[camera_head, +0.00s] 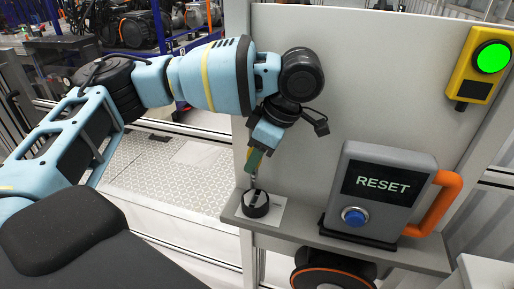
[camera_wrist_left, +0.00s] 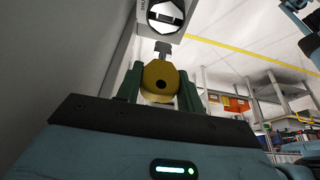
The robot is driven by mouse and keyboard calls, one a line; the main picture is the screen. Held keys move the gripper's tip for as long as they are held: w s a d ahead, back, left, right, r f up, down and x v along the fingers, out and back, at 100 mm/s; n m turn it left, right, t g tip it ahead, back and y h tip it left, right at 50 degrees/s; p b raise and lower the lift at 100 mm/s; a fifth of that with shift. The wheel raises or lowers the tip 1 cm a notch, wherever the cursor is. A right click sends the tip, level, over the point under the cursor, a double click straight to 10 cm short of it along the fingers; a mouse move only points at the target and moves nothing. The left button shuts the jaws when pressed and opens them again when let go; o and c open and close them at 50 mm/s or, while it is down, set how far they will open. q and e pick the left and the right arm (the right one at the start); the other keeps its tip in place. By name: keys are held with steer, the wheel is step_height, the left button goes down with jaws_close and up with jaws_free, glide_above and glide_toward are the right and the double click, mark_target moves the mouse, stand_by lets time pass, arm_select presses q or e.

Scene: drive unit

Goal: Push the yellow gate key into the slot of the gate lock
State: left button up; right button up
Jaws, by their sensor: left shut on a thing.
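The gate lock (camera_wrist_left: 166,12) is a round black-rimmed piece with a pale face and a dark slot. In the head view, my left gripper (camera_head: 256,160) points down just above the lock (camera_head: 255,204), and the fingers hide most of the key. In the wrist view the bit appears short of the slot, with a small gap.
The lock sits on a white plate on a grey shelf (camera_head: 300,238) against an upright panel (camera_head: 380,85). To its right stands a grey RESET box (camera_head: 380,190) with a blue button and orange handle. A yellow box with a green light (camera_head: 480,68) is at upper right.

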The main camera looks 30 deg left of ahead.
mark_target(257, 174)
arm_select(q)
steer(key=shift+f, duration=2.6)
steer(key=shift+w, duration=0.15)
